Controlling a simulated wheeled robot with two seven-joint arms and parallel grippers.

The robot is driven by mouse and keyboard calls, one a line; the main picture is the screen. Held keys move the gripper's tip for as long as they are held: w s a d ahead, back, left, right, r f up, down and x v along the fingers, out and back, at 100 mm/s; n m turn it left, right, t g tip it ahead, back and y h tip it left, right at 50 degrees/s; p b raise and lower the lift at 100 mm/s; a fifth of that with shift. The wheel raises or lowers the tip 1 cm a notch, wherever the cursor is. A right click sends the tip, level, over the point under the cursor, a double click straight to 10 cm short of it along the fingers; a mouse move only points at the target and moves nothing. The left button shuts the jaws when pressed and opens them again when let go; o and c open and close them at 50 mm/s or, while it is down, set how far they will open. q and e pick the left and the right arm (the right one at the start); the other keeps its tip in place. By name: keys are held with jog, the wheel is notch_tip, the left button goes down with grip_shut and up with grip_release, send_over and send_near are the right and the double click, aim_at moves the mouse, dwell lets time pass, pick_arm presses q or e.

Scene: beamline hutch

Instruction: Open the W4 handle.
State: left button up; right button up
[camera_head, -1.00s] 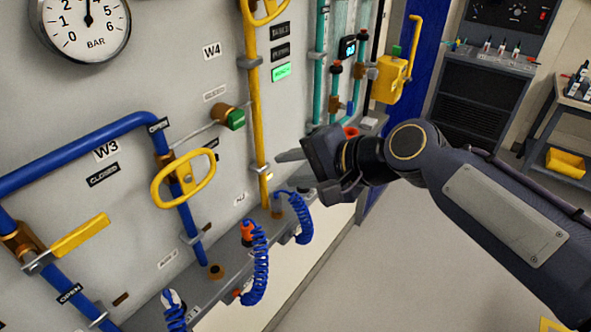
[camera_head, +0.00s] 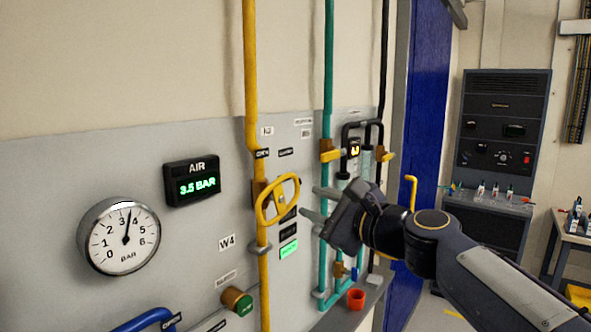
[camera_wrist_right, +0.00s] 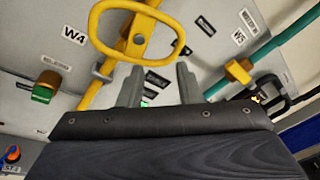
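The W4 label (camera_head: 227,243) is on the grey panel, left of a yellow vertical pipe (camera_head: 251,90). A yellow oval loop handle (camera_head: 278,199) sits on that pipe, tilted with its right end higher. The handle also shows in the right wrist view (camera_wrist_right: 137,58), lying across the pipe just beyond my fingertips. My right gripper (camera_head: 312,202) is right of the handle with its two fingers apart and nothing between them. The fingers also show in the right wrist view (camera_wrist_right: 158,82). I cannot tell whether they touch the handle. My left gripper is out of view.
A pressure gauge (camera_head: 120,237) and an AIR display (camera_head: 192,180) are on the left. A green-ended valve (camera_head: 237,301) is below the W4 label. Teal pipes (camera_head: 328,80) stand behind my right gripper, and a red cup (camera_head: 356,299) sits on the ledge below.

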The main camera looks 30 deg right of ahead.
aim_at(297, 184)
jog(key=shift+m, duration=0.6)
jog(key=w, duration=0.2)
jog(key=w+r, duration=0.1)
jog(key=w, duration=0.2)
jog(key=w+p, duration=0.1)
jog(key=w, duration=0.2)
jog(key=shift+w+r, duration=0.1)
jog(key=shift+r, duration=0.3)
grip_shut()
